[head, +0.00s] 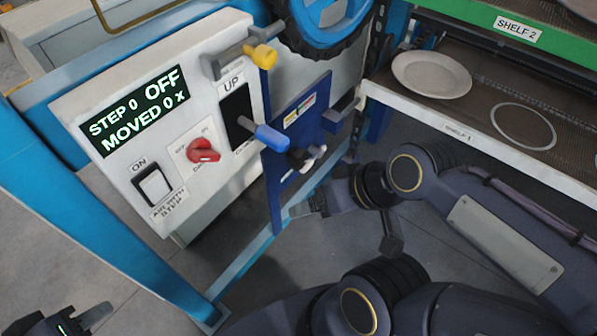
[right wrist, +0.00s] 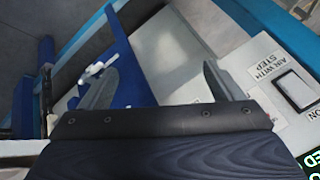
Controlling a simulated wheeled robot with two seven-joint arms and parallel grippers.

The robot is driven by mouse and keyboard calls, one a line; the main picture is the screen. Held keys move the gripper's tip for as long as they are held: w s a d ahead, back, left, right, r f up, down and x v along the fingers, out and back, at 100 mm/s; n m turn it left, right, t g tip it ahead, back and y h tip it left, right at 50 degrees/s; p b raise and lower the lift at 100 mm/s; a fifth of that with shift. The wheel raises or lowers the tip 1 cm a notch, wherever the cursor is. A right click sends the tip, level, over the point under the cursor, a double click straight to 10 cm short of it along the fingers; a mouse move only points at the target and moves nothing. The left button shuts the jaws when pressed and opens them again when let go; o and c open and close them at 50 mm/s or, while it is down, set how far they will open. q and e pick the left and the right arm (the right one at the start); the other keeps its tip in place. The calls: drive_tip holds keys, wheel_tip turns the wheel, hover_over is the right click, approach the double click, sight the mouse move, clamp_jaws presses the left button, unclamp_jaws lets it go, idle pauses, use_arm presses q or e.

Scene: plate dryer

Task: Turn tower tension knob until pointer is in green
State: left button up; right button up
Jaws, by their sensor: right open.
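The tension panel is a blue upright plate (head: 290,135) on the machine's side, with a small red, yellow and green scale label (head: 300,110). Below the label is a dark knob with a white handle (head: 314,160); its white part also shows in the right wrist view (right wrist: 97,67). The pointer's place on the scale is too small to read. My right gripper (head: 305,207) is below the knob, apart from it. In the right wrist view the right gripper (right wrist: 160,80) is open and empty, with the knob beyond its left finger. My left gripper (head: 75,320) is at the lower left, partly cut off.
The white control box carries a display (head: 135,110) reading OFF, a red knob (head: 202,151) and a white switch (head: 154,186). A blue handle (head: 272,137) and a yellow one (head: 262,56) stick out. Shelves with a white plate (head: 431,75) stand right. Blue frame bars cross the left.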

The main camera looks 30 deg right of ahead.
sight(303, 162)
wheel_tip(303, 162, down, 17)
drive_tip(key=w+a+m+g+y+b, duration=0.2)
drive_tip(key=b, duration=1.1)
drive_tip(key=w+d+f+m+t+y, duration=0.1)
drive_tip(key=w+f+m+t+y, duration=0.15)
drive_tip(key=w+m, duration=0.4)
drive_tip(key=w+d+f+m+t+y, duration=0.1)
drive_tip(key=w+m+t+y, duration=0.1)
drive_tip(key=w+m+y, duration=0.35)
drive_tip(key=w+d+f+m+t+h, duration=0.1)
drive_tip(key=w+d+m+t+h, duration=0.1)
drive_tip(key=d+m, duration=0.2)
drive_tip(key=w+d+f+m+t+h, duration=0.2)
drive_tip(key=w+d+m+t, duration=0.1)
drive_tip(key=d+m, duration=0.1)
drive_tip(key=w+d+f+m+t+h, duration=0.2)
drive_tip(key=w+d+m+t, duration=0.1)
drive_tip(key=d+m, duration=0.2)
drive_tip(key=shift+d+f+b, duration=0.25)
drive_tip(key=shift+d+b, duration=0.1)
drive_tip(key=shift+d, duration=0.25)
drive_tip(key=shift+w+d+f+m+t+h, duration=0.15)
drive_tip(key=shift+w+m+t+h, duration=0.15)
drive_tip(key=shift+h, duration=0.1)
drive_tip(key=b+x, duration=0.2)
drive_tip(key=x, duration=0.4)
drive_tip(key=shift+w+a, duration=0.3)
drive_tip(key=shift+w, duration=0.25)
use_arm(q)
wheel_tip(303, 162, down, 19)
